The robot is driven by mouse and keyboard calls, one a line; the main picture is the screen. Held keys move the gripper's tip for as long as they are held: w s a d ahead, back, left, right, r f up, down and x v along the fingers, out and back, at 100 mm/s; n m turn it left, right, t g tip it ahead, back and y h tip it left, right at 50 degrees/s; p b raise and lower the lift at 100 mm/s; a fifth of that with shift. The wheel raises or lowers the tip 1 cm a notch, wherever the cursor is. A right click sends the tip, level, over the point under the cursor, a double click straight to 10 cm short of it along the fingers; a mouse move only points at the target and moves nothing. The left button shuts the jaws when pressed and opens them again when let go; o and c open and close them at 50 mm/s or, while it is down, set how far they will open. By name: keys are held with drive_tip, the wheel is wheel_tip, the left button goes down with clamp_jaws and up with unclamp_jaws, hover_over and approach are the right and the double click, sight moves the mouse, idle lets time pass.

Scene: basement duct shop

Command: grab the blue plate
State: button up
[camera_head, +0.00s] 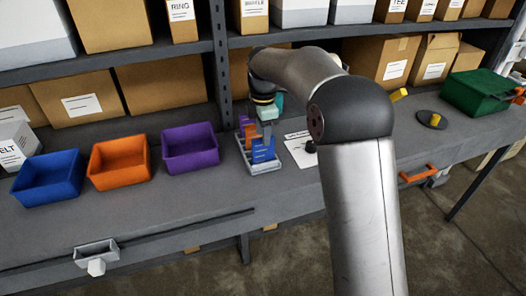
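The blue plate (263,152) stands upright in the front of a light grey slotted rack (266,168) on the bench. An orange plate (250,132) stands behind it in the same rack.
Blue (48,178), orange (120,162) and purple (190,149) bins stand left of the rack. A paper sheet (298,152) lies just right of it. A green bin (478,92) and a dark disc (432,120) are farther right. Boxes fill the shelves behind.

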sight(263, 152)
drive_tip(key=shift+f+p, duration=0.7)
drive_tip(key=shift+f, duration=2.15)
clamp_jaws()
